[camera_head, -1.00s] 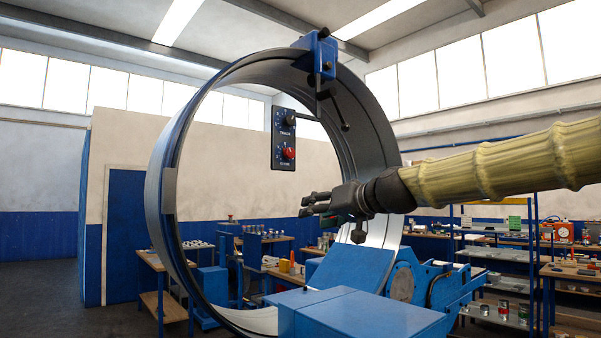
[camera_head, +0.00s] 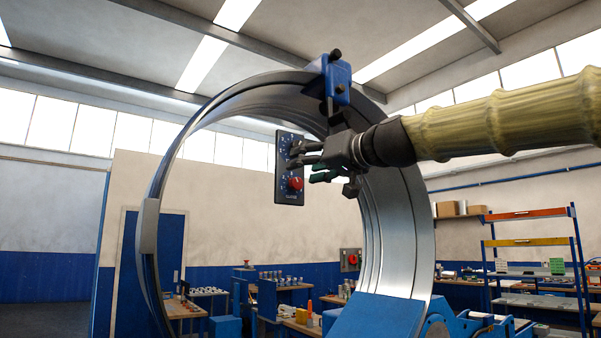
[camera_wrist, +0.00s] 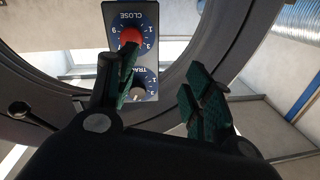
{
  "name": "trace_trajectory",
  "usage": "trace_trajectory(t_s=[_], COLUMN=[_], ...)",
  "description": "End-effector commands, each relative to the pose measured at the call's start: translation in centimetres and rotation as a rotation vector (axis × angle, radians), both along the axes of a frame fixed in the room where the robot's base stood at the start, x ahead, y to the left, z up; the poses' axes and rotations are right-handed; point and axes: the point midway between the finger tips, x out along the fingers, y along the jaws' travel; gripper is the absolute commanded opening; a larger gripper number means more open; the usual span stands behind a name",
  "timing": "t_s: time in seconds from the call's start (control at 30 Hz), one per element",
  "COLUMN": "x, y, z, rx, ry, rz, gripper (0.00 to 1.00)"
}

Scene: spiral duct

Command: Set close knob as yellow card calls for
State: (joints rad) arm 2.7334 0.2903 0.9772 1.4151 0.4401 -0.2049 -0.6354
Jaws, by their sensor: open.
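The dark control panel (camera_head: 283,200) hangs inside the large metal ring, with its red close knob (camera_head: 296,183) low on it. In the wrist view the panel is inverted: the red close knob (camera_wrist: 131,36) is above and the track knob (camera_wrist: 138,93) below, each with a numbered dial. My gripper (camera_head: 306,165) is open and empty, its fingers overlapping the panel's right side in the head view. In the wrist view my gripper (camera_wrist: 163,75) has one finger in front of the panel, partly covering the close dial, and the other to the right. No yellow card can be made out.
The metal ring (camera_head: 398,220) curves around the panel, with a blue clamp block (camera_head: 337,82) at its top. The blue machine base (camera_head: 375,316) is below. Workbenches and a shelf rack (camera_head: 530,242) stand behind. The space left of the panel is open.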

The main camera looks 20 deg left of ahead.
Motion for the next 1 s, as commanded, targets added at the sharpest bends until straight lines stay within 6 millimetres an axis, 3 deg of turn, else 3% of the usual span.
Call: trace_trajectory(t_s=[0.03,0.1,0.2,0.7,0.73,0.9,1.0], x=[1.9,3.8,5.2,5.5,5.5,5.7,5.7], y=[0.8,1.7,2.6,3.7,3.7,3.7,3.6], z=[-0.3,-0.9,-1.3,-1.2,-1.3,-1.4,-1.4], rx=[0.001,0.001,0.0,0.001,0.001,0.001,0.001], ry=[0.012,0.02,0.025,0.022,0.022,0.023,0.023], rz=[-0.001,-0.001,-0.001,-0.002,-0.002,-0.002,-0.003], gripper=[0.51,0.51,0.51,0.51,0.49,0.18,0.05])
